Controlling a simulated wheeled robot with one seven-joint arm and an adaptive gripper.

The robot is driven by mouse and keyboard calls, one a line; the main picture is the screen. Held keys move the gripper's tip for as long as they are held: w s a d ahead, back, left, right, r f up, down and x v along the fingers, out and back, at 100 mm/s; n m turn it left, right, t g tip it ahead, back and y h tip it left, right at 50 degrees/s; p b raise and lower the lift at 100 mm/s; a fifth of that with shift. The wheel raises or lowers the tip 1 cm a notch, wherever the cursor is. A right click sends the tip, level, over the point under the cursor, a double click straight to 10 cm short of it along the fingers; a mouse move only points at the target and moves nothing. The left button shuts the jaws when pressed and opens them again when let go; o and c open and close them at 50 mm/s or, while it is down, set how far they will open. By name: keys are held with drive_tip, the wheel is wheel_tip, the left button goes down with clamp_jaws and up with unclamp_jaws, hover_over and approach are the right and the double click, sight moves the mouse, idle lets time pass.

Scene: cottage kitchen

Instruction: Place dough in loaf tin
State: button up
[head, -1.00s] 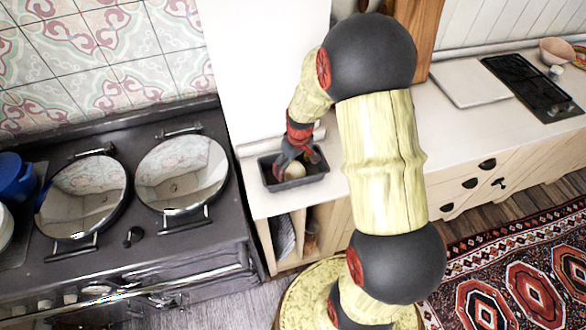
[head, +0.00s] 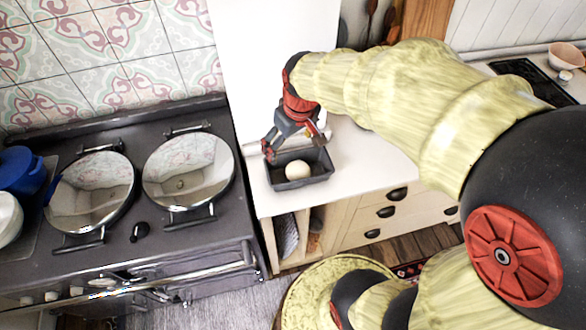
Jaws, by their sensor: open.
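The dough (head: 297,170) is a pale round ball lying inside the dark grey loaf tin (head: 302,184). The tin stands on the white counter near its left end, beside the stove. My gripper (head: 296,152) is open and empty above the tin, with its fingers spread and apart from the dough. The left finger is above the tin's back left corner, the right finger above its back right side.
The black stove (head: 150,235) with two round shiny lids stands left of the counter. A blue pot (head: 20,172) sits at the far left. A pink bowl (head: 566,56) stands at the far right. Counter right of the tin is clear.

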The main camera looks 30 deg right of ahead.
drive_tip(key=s+a+r+t, duration=0.1)
drive_tip(key=s+a+r, duration=0.2)
drive_tip(key=s, duration=0.4)
drive_tip(key=s+a+r+m+t, duration=0.1)
drive_tip(key=s+a+r, duration=0.3)
drive_tip(key=s+r, duration=0.2)
drive_tip(key=shift+s+a+r+t, duration=0.2)
drive_tip(key=shift+s+r+t, duration=0.1)
drive_tip(key=shift+s, duration=0.15)
drive_tip(key=shift+f, duration=0.15)
wheel_tip(320, 180, down, 8)
drive_tip(key=b, duration=0.8)
drive_tip(key=shift+c, duration=0.3)
